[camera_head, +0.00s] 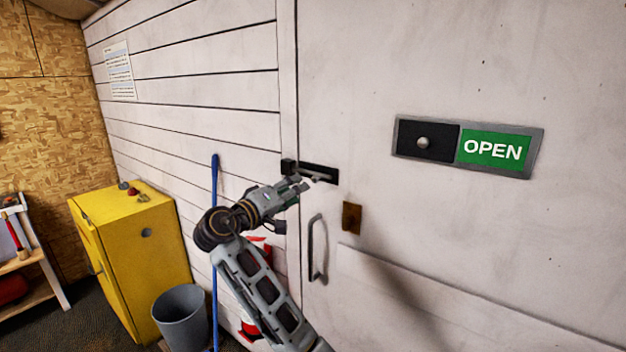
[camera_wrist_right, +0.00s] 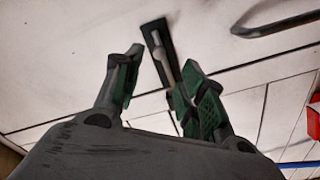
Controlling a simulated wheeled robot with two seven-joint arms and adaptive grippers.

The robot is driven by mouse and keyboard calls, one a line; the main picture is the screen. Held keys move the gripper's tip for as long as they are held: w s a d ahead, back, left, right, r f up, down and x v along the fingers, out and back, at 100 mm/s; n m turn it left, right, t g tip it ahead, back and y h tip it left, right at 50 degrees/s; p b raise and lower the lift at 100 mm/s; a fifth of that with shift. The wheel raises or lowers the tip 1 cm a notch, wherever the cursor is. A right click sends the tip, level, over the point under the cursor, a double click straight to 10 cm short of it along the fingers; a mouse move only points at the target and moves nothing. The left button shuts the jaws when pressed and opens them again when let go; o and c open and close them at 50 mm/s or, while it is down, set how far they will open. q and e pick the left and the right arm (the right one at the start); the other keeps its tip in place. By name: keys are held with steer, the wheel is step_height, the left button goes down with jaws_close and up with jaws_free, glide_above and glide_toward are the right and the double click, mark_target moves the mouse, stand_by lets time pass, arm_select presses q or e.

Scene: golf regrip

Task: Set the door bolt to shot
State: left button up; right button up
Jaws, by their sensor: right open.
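The door bolt (camera_head: 320,172) is a dark plate with a grey metal rod and handle on the white door, near its left edge. A black keeper block (camera_head: 288,167) sits on the frame to its left. My right gripper (camera_head: 298,187) is open just below and in front of the bolt, covering part of it. In the right wrist view, the bolt (camera_wrist_right: 153,34) lies beyond the spread fingers of my right gripper (camera_wrist_right: 163,68). The rod runs down close to the right-hand finger; I cannot tell if they touch. My left gripper is not in view.
A door pull handle (camera_head: 317,248) and a brass lock plate (camera_head: 351,218) are below the bolt. A green OPEN sign (camera_head: 492,150) with a knob is to the right. A yellow cabinet (camera_head: 140,245), grey bin (camera_head: 180,315) and blue pole (camera_head: 214,180) stand at left.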

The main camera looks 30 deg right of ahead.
mark_target(313, 181)
steer(key=p+x, duration=0.2)
steer(key=x, duration=0.7)
steer(key=shift+d, duration=0.1)
steer(key=shift+c, duration=0.2)
jaws_close()
